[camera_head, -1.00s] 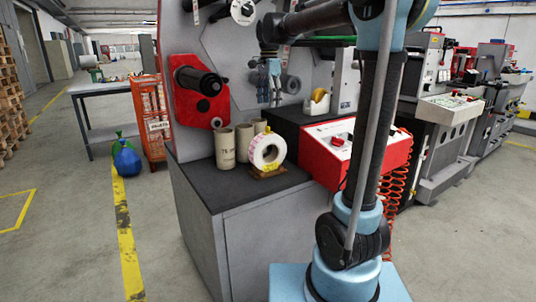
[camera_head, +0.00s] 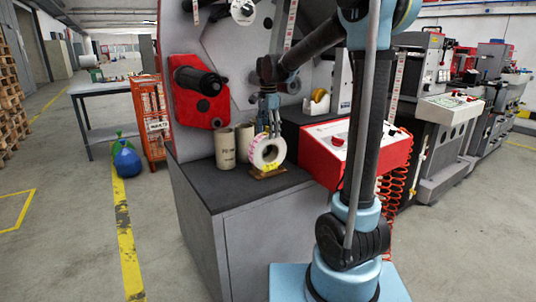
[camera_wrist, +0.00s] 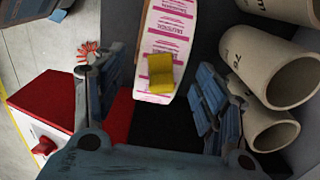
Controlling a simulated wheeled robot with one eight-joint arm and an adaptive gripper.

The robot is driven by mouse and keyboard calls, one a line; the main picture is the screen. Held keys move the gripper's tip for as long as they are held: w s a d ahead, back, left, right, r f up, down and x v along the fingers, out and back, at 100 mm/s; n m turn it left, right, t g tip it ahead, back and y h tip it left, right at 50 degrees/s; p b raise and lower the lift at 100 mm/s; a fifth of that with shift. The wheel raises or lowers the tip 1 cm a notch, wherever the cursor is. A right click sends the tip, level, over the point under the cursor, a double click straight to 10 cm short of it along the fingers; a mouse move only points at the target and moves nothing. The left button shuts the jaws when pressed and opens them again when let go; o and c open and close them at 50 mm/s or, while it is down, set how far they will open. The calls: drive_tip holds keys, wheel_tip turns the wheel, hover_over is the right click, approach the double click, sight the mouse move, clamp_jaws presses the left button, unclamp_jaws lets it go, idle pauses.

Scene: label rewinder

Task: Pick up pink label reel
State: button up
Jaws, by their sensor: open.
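The pink label reel (camera_head: 267,152) stands upright on a small wooden stand (camera_head: 268,173) on the dark top of the grey cabinet. In the wrist view the reel (camera_wrist: 168,32) shows as a white band with pink print and a yellow patch (camera_wrist: 161,73). My gripper (camera_head: 268,127) is low, at the reel's upper edge in the head view. In the wrist view my open gripper (camera_wrist: 150,85) has one finger on each side of the reel, with gaps visible. Nothing is held between the fingers.
Cardboard cores (camera_head: 226,148) stand close left of the reel; they show at the right of the wrist view (camera_wrist: 272,70). A red-and-white control box (camera_head: 355,155) is close on the right. A red plate with a black spindle (camera_head: 203,90) is above left. The cabinet's front top (camera_head: 232,192) is clear.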

drive_tip(key=shift+f, duration=1.15)
clamp_jaws()
drive_tip(key=shift+r, duration=0.1)
